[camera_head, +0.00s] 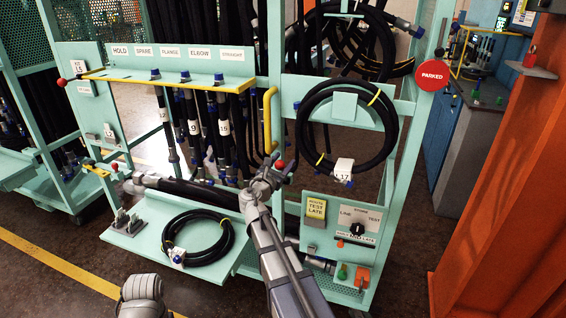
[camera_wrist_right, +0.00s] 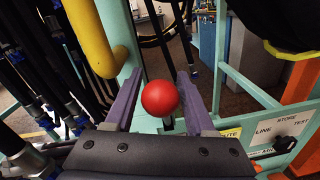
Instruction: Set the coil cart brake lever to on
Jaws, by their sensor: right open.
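A lever with a round red knob (camera_head: 281,164) stands at the middle of the teal coil cart (camera_head: 290,90), just below a yellow handle (camera_head: 268,120). I take it to be the brake lever; no on or off marking is readable beside it. My right gripper (camera_head: 270,178) is at this knob, reaching up from below. In the right wrist view the red knob (camera_wrist_right: 160,97) sits between the two purple fingers of the open gripper (camera_wrist_right: 160,103), with gaps to both sides. Most of the lever's stem is hidden behind the knob and gripper. My left gripper is not in view.
A coiled black hose (camera_head: 348,85) hangs right of the knob, and another (camera_head: 197,238) lies on the lower shelf. A control panel (camera_head: 345,225) sits low right. An orange frame (camera_head: 515,200) stands further right.

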